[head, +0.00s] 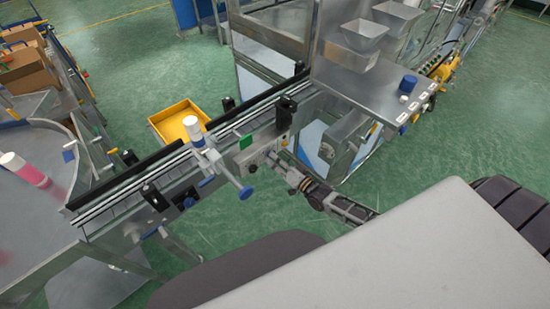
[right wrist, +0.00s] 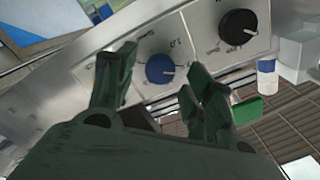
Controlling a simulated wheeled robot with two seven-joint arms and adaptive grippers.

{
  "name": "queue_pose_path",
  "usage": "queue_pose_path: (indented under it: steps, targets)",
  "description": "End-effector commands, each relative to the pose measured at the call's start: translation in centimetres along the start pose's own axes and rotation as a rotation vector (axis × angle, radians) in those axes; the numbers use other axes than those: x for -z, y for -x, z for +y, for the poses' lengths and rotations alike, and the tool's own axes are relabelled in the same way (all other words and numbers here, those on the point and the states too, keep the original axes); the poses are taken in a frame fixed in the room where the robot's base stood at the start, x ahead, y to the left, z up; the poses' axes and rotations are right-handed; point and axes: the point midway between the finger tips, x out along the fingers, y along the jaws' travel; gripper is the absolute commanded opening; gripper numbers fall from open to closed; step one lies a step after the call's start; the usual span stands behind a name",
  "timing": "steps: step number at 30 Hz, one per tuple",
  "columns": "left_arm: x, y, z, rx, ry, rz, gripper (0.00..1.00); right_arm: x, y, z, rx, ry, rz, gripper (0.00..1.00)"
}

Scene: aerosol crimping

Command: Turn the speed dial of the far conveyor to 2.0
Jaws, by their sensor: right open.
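The conveyor (head: 140,184) runs diagonally from lower left to upper middle in the head view. A metal control box (head: 250,157) is fixed to its near side. In the right wrist view the panel carries a blue dial (right wrist: 160,69) and a black dial (right wrist: 238,24), each with a pale pointer mark. The scale print is too small to read. My right gripper (head: 277,160) is at the box; in the wrist view its open fingers (right wrist: 162,58) stand on either side of the blue dial. Contact cannot be told. My left gripper is not in view.
A blue-ended lever (head: 244,191) projects beside the box, with a green block (head: 246,141) above it. A yellow tray (head: 178,118) lies behind. A steel machine table (head: 375,88) stands right of the box.

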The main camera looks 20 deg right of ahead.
Motion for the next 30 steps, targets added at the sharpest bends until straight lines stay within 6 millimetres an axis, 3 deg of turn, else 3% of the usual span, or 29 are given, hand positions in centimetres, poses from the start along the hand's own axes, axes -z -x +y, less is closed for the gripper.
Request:
queue_pose_path:
  steps: [30]
  targets:
    - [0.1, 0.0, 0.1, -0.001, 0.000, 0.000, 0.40, 0.0, 8.9, 0.0, 0.000, 0.001, -0.001, 0.53]
